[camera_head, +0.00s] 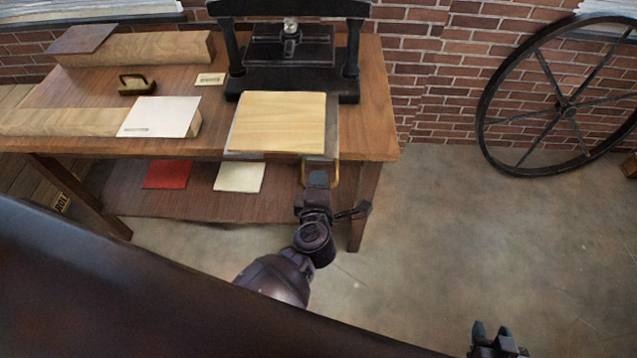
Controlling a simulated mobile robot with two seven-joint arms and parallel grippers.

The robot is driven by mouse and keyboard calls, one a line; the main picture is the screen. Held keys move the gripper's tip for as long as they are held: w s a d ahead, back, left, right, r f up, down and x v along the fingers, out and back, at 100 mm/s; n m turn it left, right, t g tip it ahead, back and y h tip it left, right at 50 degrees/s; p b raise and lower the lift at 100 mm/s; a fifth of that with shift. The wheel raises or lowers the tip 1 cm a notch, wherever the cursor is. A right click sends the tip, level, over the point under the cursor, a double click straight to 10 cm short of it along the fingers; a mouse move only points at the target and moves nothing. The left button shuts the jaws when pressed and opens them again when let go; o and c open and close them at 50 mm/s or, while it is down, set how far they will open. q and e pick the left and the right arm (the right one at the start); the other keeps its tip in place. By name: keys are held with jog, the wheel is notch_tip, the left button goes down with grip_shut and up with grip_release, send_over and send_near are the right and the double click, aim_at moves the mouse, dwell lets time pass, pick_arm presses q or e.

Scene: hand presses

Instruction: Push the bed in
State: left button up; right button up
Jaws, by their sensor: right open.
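The black hand press (290,88) stands at the back of the wooden table. Its bed (332,130), a grey plate with a pale wooden board (280,122) on top, sticks out of the press toward the table's front edge. A brass-coloured handle (336,174) shows at the bed's front. My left gripper (318,180) is at this handle, in front of the bed, and hides its middle. I cannot tell whether its fingers grip or only touch it. My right gripper (497,336) is open and empty, low over the floor at the bottom right, away from the table.
A white sheet on a block (162,116), a wooden block with a dark plate (84,39), a brass-handled tool (137,84) and a small label (210,79) are left of the press. Red (167,174) and cream (240,177) sheets lie on the lower shelf. A large spoked wheel (566,107) leans at right.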

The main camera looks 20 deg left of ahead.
pick_arm(q)
jog(key=c, duration=0.5)
grip_shut()
jog(key=r+x, duration=0.1)
jog(key=x, duration=0.3)
jog(key=r+p+x, duration=0.1)
jog(key=x, duration=0.3)
jog(key=r+p+x, duration=0.1)
jog(key=x, duration=0.3)
jog(key=shift+w+a+f, duration=0.1)
jog(key=shift+w, duration=0.5)
jog(key=x, duration=0.4)
jog(key=r+b+x, duration=0.1)
jog(key=x, duration=0.3)
jog(key=r+b+x, duration=0.1)
jog(key=x, duration=0.4)
jog(key=shift+w+a+r, duration=0.1)
jog(key=shift+w+a, duration=0.05)
jog(key=shift+w+a+b, duration=0.15)
jog(key=shift+w+b, duration=0.25)
jog(key=shift+w, duration=0.1)
jog(key=shift+w+r, duration=0.1)
jog(key=shift+r, duration=0.25)
pick_arm(e)
jog(key=shift+s+f, duration=0.15)
jog(key=shift+f, duration=0.25)
